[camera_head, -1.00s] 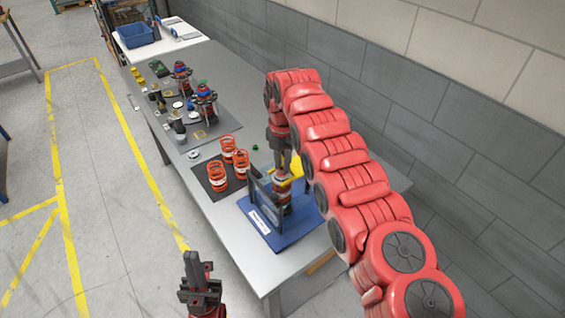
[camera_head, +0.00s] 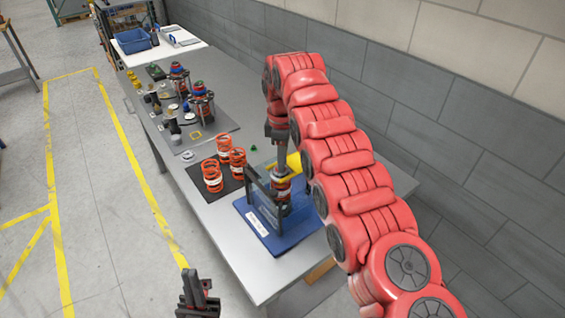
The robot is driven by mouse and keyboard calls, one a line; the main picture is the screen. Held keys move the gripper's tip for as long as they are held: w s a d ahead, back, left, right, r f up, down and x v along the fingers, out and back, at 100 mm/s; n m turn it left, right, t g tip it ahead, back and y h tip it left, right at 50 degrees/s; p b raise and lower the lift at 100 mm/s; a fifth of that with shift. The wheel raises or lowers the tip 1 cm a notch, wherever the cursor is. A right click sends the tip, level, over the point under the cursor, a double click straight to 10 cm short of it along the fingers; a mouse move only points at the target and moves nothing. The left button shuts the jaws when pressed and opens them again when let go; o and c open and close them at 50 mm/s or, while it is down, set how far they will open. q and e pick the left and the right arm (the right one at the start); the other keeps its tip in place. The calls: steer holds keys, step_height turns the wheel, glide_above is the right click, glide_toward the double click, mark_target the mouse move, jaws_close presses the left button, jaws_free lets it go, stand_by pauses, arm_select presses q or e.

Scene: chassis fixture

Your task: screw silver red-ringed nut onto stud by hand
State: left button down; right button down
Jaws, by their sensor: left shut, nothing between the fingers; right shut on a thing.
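The blue fixture (camera_head: 262,243) stands near the table's front end, with a dark upright frame and a strut assembly (camera_head: 283,190) standing in it. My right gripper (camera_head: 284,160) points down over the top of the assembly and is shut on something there. The silver red-ringed nut and the stud cannot be made out; the gripper and the small scale hide them. My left gripper (camera_head: 189,276) is shut and empty, off the table's near left edge.
Several orange springs (camera_head: 212,176) stand on a black mat left of the fixture. Assembled struts (camera_head: 201,104) and small parts stand on a grey mat further back. A green piece (camera_head: 253,148) lies behind the fixture. A grey wall runs along the right. The table's front left corner is clear.

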steer(key=c, duration=0.7)
jaws_free()
step_height(320, 180, up, 9)
steer(key=p, duration=0.9)
